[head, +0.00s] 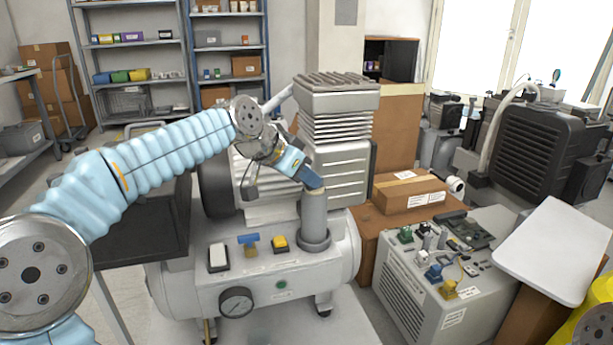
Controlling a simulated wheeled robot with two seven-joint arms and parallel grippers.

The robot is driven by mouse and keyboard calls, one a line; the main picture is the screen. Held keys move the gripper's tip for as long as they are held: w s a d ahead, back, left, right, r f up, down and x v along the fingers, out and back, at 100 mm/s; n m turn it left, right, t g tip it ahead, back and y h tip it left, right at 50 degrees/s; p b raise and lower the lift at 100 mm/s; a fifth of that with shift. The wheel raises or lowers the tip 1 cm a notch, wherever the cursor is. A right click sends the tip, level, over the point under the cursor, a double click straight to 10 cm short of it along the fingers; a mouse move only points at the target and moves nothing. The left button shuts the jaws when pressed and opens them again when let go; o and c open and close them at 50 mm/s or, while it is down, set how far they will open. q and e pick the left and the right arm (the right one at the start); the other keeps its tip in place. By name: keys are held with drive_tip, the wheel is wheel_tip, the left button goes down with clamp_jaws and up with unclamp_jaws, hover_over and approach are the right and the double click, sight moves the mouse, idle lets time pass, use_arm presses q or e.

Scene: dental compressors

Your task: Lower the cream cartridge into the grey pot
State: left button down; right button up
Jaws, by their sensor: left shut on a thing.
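My left gripper (313,184) reaches in from the left and points down at the top of the grey pot (314,217). The pot is an upright grey cylinder on the white compressor tank, with a wider dark collar at its base. The gripper is shut on the cream cartridge (317,191), of which only a thin cream edge shows at the pot's mouth. The fingers and the pot wall hide the rest, so I cannot tell how deep it sits. My right gripper is not in view.
The compressor's ribbed motor block (338,130) stands right behind the pot. A blue valve handle (248,239), a yellow button (280,242) and a pressure gauge (236,302) sit on the tank in front. A cardboard box (409,193) lies to the right.

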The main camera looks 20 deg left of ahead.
use_arm(q)
drive_tip(key=c, duration=1.1)
unclamp_jaws()
drive_tip(key=shift+o, duration=0.2)
